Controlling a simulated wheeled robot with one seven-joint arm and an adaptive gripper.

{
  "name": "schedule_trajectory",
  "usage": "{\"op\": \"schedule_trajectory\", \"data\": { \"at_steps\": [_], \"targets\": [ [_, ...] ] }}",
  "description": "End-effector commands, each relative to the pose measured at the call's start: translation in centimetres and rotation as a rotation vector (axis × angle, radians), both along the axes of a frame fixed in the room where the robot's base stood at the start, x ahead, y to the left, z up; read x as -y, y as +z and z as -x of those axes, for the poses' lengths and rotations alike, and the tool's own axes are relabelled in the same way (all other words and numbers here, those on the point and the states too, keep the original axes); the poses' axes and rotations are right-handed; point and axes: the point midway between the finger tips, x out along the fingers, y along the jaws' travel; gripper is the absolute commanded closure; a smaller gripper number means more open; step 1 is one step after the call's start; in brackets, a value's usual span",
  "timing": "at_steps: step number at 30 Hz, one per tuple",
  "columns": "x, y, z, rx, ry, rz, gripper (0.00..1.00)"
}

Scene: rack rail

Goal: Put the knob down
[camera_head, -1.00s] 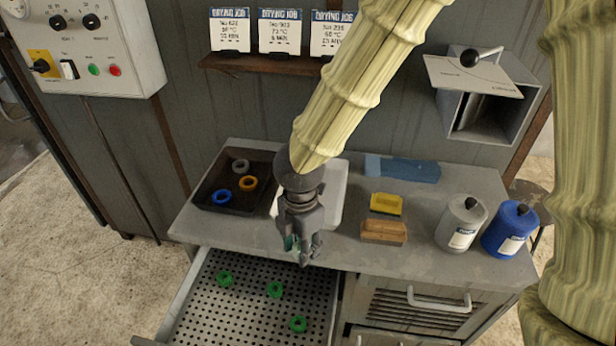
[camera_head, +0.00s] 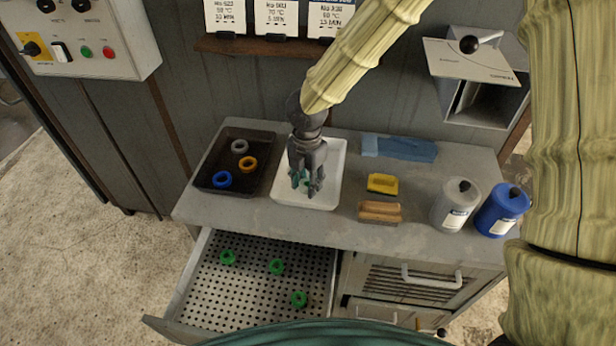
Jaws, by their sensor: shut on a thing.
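My gripper (camera_head: 307,188) points down over the white tray (camera_head: 327,200) on the worktop. It is shut on a small green thing, taken as the knob (camera_head: 298,179), which is mostly hidden by the fingers. I cannot tell whether the knob touches the tray floor. No other thing shows in the white tray. Several similar green ring-shaped pieces (camera_head: 276,266) lie in the open perforated drawer (camera_head: 240,300) below.
A dark tray (camera_head: 213,165) left of the white one holds grey, orange and blue rings. To the right are a blue cloth (camera_head: 400,148), a yellow sponge (camera_head: 382,183), a wooden brush (camera_head: 380,211), a grey bottle (camera_head: 455,205) and a blue bottle (camera_head: 501,210).

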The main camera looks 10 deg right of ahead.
Motion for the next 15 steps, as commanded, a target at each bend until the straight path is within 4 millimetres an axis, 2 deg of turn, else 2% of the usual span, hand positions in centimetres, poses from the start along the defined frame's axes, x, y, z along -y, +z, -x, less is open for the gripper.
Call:
{"op": "schedule_trajectory", "data": {
  "at_steps": [4,12,15],
  "targets": [
    [0.4,0.0,-1.6,-0.001,0.000,-0.001,0.89],
    [0.9,-0.3,-2.9,-0.001,-0.001,-0.001,0.89],
    [0.9,-1.4,-2.7,-0.003,0.002,0.001,0.89]
  ]
}}
